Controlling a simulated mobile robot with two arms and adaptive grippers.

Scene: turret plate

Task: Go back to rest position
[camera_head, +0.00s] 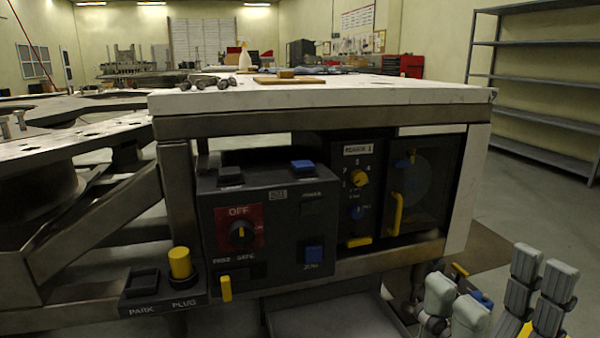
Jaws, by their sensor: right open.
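My right gripper (499,286) shows at the bottom right corner, with pale grey finger pads pointing up and its fingers spread apart. Nothing shows between the fingers. It is in front of and to the right of the control panel (262,205), apart from it as far as I can tell. The lower parts of the gripper are cut off by the picture's edge. My left gripper is not in view.
The panel carries a red OFF plate with a dial (241,236), blue buttons and yellow handles (397,213). A PARK/PLUG box (148,299) with a yellow plug (180,262) juts out lower left. A white-topped bench (330,95) stands above. Shelving (540,90) is behind right.

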